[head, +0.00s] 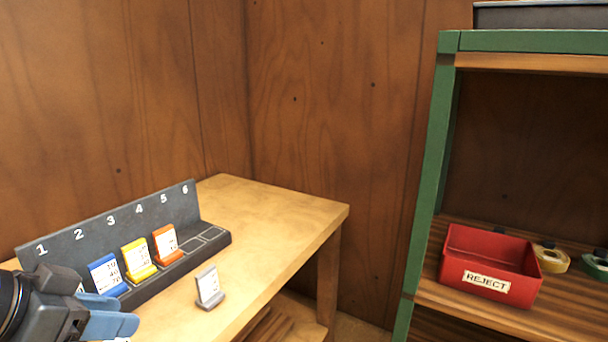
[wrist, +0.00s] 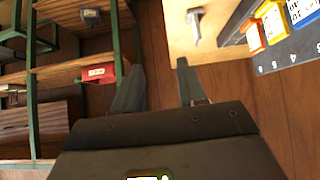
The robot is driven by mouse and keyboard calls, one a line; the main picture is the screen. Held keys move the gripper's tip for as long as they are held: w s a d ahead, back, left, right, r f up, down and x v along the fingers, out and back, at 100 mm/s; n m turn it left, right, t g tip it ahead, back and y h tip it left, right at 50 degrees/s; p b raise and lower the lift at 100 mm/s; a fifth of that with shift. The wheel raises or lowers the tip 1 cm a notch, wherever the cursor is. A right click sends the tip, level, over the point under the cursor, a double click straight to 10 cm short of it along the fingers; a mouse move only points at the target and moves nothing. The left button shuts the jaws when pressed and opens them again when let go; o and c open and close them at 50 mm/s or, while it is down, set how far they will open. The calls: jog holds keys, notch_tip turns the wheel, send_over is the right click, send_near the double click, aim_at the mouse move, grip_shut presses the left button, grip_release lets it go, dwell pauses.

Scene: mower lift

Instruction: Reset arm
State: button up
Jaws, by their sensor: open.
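My gripper (head: 112,318) is at the lower left of the head view, in front of the left end of the numbered rack. In the wrist view its two fingers (wrist: 160,88) stand apart with nothing between them. The dark rack (head: 120,232), numbered 1 to 6, stands on the wooden table (head: 278,212). It holds a blue tag (head: 107,275), a yellow tag (head: 138,260) and an orange tag (head: 166,244). A grey tag (head: 209,287) stands alone on the table in front of the rack. The rack's left slots are partly hidden by my arm.
A green-framed shelf (head: 424,190) stands at the right. It carries a red REJECT bin (head: 490,265), a yellow tape roll (head: 551,257) and a green tape roll (head: 596,266). The table's right part is bare. Wood-panelled walls (head: 330,110) close off the back.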

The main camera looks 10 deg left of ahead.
jog(key=w+d+f+n+t, duration=0.1)
jog(key=w+d+f+n, duration=0.1)
jog(key=w+d+f, duration=0.6)
jog(key=s+d+f+n+t+y, duration=0.1)
jog(key=d+f, duration=0.5)
jog(key=d, duration=0.3)
jog(key=d+f+n+y, duration=0.1)
jog(key=d+f+n, duration=0.1)
jog(key=d+f, duration=0.55)
jog(key=s+d+f+n+t+y, duration=0.1)
jog(key=d+f, duration=0.3)
jog(key=d, duration=0.7)
jog(key=s+d+f+n+y, duration=0.1)
jog(key=s+d+n+y, duration=0.1)
jog(key=s+d, duration=1.2)
jog(key=s+r+m+t, duration=0.1)
jog(key=s+r, duration=0.6)
jog(key=s, duration=0.3)
jog(key=s+d+r+m+t+h, duration=0.1)
jog(key=s+r+m+t, duration=0.1)
jog(key=s+r, duration=0.6)
jog(key=shift+s, duration=1.25)
jog(key=shift+d, duration=0.1)
